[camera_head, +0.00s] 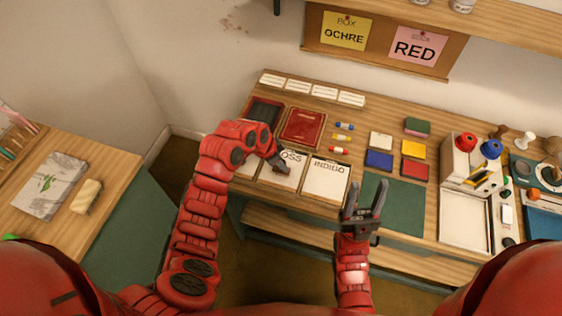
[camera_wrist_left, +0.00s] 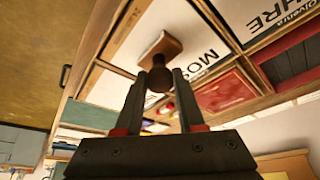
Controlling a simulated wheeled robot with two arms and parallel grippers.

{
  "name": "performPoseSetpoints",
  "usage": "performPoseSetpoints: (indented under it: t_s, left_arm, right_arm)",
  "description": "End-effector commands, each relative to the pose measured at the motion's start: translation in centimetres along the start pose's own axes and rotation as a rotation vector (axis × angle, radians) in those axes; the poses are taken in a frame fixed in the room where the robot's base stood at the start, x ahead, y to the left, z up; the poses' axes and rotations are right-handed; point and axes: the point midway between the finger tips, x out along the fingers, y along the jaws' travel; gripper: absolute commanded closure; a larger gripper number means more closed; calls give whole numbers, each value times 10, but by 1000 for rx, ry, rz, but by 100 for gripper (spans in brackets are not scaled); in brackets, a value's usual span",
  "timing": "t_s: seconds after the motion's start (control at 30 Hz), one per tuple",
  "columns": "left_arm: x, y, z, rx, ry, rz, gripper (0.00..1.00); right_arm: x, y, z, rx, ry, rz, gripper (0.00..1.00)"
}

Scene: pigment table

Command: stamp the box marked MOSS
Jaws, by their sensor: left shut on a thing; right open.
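The box marked MOSS (camera_head: 290,180) stands on the table between two similar boxes; my left arm covers the first letter of its label in the head view. The label also shows in the left wrist view (camera_wrist_left: 207,62). My left gripper (camera_head: 279,164) is over this box, shut on the knob of a wooden stamp (camera_wrist_left: 160,47). The stamp's flat block is over or against the blank part of the box's top near MOSS; I cannot tell whether it touches. My right gripper (camera_head: 366,205) is open and empty, in front of the green mat.
The INDIGO box (camera_head: 326,181) is on the right; the OCHRE box (camera_wrist_left: 262,15) is on the other side. A red pad (camera_head: 303,127) lies behind. The green mat (camera_head: 397,200) is bare. Wall cards read OCHRE (camera_head: 345,32) and RED (camera_head: 415,47).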

Motion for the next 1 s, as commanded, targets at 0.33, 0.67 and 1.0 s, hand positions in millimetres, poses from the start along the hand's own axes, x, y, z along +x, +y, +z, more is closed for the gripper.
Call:
performPoseSetpoints:
  t_s: [0.33, 0.67, 1.0]
  left_arm:
    - [-16, 0, -6, 0, -1, 1, 98]
    - [-44, 0, -18, -1, -1, 1, 98]
    - [-65, -1, -27, 1, 1, -2, 98]
  right_arm:
    - [6, 0, -1, 0, 0, 0, 50]
    - [15, 1, -2, 0, 0, 0, 50]
    - [20, 1, -3, 0, 0, 0, 50]
